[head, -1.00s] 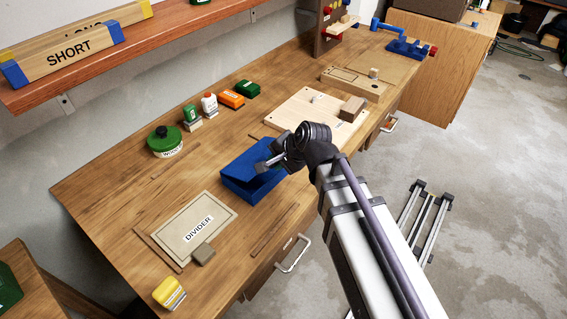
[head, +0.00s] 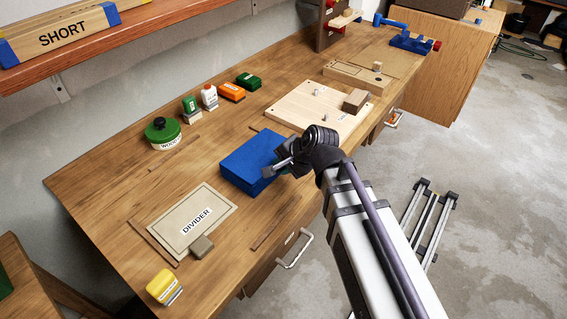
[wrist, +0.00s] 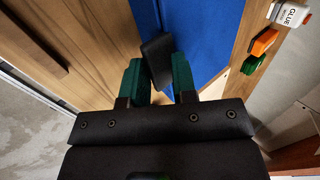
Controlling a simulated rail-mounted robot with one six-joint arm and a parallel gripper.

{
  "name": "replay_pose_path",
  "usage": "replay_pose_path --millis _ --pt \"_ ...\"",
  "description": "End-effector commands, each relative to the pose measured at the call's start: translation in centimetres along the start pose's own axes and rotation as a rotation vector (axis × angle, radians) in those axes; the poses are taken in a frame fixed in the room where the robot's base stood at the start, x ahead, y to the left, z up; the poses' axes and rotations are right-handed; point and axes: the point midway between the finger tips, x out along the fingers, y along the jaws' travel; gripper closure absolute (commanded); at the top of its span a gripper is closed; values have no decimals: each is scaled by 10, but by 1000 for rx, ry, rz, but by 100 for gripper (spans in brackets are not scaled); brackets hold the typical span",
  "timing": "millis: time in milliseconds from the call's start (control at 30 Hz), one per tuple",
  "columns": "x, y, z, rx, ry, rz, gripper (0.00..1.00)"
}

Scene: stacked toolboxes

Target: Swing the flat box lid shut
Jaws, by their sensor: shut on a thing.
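The blue flat box (head: 235,183) sits on the workbench, left of my gripper. Its blue lid (head: 248,157) lies flat or nearly flat over it; I cannot tell whether a thin gap is left. My gripper (head: 269,171) is at the box's right front edge. In the wrist view my gripper (wrist: 158,80) has its green fingers on either side of a dark grey handle (wrist: 156,58) at the blue lid's edge (wrist: 195,35), shut on it. The inside of the box is hidden.
A divider panel (head: 192,222) lies left of the box, with a pale pegged board (head: 315,108) beyond it. A green tin (head: 163,135), a glue bottle (head: 209,97) and small boxes line the back. A yellow block (head: 163,286) sits at the front left.

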Motion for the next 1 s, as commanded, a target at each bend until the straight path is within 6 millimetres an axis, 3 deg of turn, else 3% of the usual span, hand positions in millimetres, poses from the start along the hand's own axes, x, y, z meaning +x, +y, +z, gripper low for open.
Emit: replay_pose_path --millis 67,100,167,467,567,833,1000 --pt "0 0 0 0 1 2 100" --pt "0 0 0 0 1 2 70" --pt "0 0 0 0 1 1 65" --pt "-6 -1 0 0 1 1 65" --pt "-21 -3 0 1 1 1 65" --pt "-90 -6 1 2 2 1 65" --pt "-110 -2 0 1 1 1 65"
